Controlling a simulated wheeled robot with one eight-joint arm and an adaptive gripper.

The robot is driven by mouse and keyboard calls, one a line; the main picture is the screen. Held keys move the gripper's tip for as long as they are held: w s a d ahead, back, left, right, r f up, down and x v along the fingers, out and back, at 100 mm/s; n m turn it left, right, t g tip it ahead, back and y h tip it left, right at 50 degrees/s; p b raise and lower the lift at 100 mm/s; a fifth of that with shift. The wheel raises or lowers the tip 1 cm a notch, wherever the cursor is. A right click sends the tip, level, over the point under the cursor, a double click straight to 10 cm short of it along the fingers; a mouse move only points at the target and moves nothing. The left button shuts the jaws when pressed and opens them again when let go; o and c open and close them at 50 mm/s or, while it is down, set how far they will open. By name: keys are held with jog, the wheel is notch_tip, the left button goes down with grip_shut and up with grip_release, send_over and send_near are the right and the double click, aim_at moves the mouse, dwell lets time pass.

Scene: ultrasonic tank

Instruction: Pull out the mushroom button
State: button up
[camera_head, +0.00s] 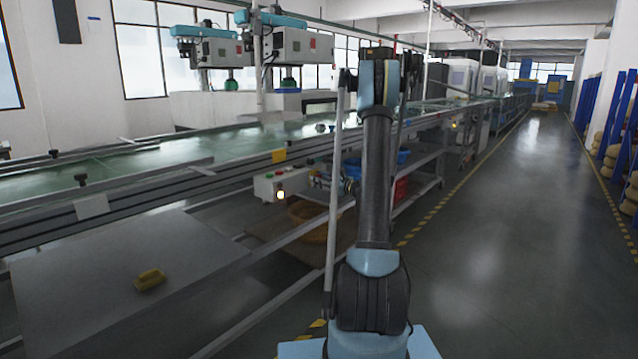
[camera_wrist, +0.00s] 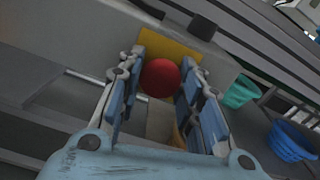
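The red, round mushroom button (camera_wrist: 160,78) shows in the middle of the wrist view, in front of a yellow plate (camera_wrist: 170,46). My gripper (camera_wrist: 163,68) has its two blue-padded fingers spread, one on each side of the button. The button lies between the fingertips. A gap at its edges is too small to judge, so I cannot tell whether either finger touches it. In the head view, the grey control box (camera_head: 268,186) with small buttons and a lit lamp stands at the conveyor's edge, left of my arm. The mushroom button is not clear there.
A green bin (camera_wrist: 240,92) and a blue bin (camera_wrist: 290,140) are at the right of the wrist view. The long conveyor (camera_head: 130,165) runs behind the box. A yellow object (camera_head: 150,279) lies on a grey table (camera_head: 110,310) at the left. The floor aisle at right is clear.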

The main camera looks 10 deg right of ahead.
grip_shut()
jog(key=shift+s+d, duration=0.4)
jog(key=shift+s, duration=0.05)
jog(key=o, duration=0.9)
grip_release()
jog(key=shift+c, duration=0.2)
jog(key=shift+s+d, duration=0.1)
jog(key=v, duration=1.1)
jog(key=shift+s+d, duration=0.2)
jog(key=shift+d, duration=0.15)
